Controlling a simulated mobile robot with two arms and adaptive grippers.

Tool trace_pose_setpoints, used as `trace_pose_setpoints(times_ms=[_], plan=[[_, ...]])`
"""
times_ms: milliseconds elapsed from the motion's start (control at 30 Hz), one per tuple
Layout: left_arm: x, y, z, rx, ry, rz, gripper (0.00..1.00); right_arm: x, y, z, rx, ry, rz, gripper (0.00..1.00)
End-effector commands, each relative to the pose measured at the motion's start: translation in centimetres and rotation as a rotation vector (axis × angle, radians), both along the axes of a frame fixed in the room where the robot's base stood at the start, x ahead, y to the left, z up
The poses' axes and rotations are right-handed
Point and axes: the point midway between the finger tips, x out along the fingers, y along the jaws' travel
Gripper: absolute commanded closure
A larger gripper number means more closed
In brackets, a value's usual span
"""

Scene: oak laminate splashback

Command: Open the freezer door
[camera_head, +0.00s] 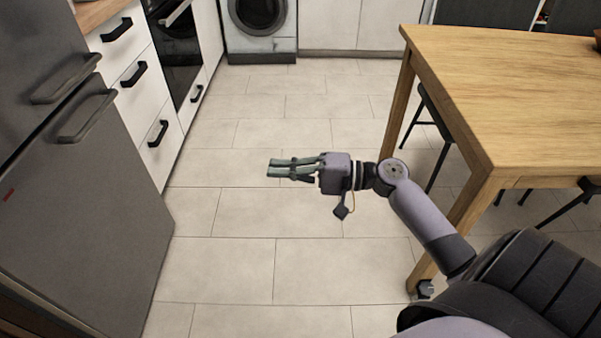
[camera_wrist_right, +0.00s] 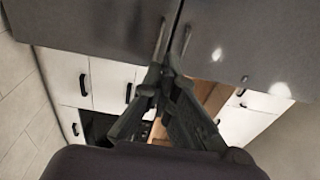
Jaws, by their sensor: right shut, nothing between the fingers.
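A dark grey fridge-freezer stands at the left in the head view. Its lower door, the freezer door (camera_head: 90,215), is shut, with a bar handle (camera_head: 87,116) near its top edge. In the right wrist view the freezer door (camera_wrist_right: 85,22) fills the upper left, with its handle (camera_wrist_right: 160,38) close to the door seam. My right gripper (camera_head: 271,168) is shut and empty above the floor, to the right of the freezer door and well apart from its handle. Its fingers (camera_wrist_right: 166,68) overlap the view of the handles in the wrist view. My left gripper is not in view.
The shut upper fridge door (camera_head: 35,65) has its own handle (camera_head: 65,78). White drawers (camera_head: 140,90), an oven (camera_head: 175,45) and a washing machine (camera_head: 260,25) line the back. A wooden table (camera_head: 510,90) stands at the right. Tiled floor (camera_head: 235,215) is clear between.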

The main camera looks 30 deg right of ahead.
Motion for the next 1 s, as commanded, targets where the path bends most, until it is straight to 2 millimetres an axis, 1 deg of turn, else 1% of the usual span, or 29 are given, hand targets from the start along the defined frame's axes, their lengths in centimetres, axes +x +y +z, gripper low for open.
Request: trace_pose_setpoints(times_ms=[33,200,300,500,633,1000], plan=[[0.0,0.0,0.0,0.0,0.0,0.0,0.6,0.6,0.8,0.1,0.001,-0.003,0.002,1.0],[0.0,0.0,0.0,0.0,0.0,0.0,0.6,2.5,3.0,0.1,-0.001,-0.002,0.001,1.0],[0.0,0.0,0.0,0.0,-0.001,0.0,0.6,0.8,3.4,-0.2,-0.001,0.003,0.0,1.0],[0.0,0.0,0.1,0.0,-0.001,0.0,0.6,-1.0,4.0,-0.1,-0.001,0.002,-0.001,1.0],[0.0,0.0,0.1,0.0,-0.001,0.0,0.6,-1.4,4.1,0.0,-0.001,0.001,-0.002,1.0],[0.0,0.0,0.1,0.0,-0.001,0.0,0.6,-1.4,4.2,-0.1,-0.001,0.001,-0.002,1.0]])
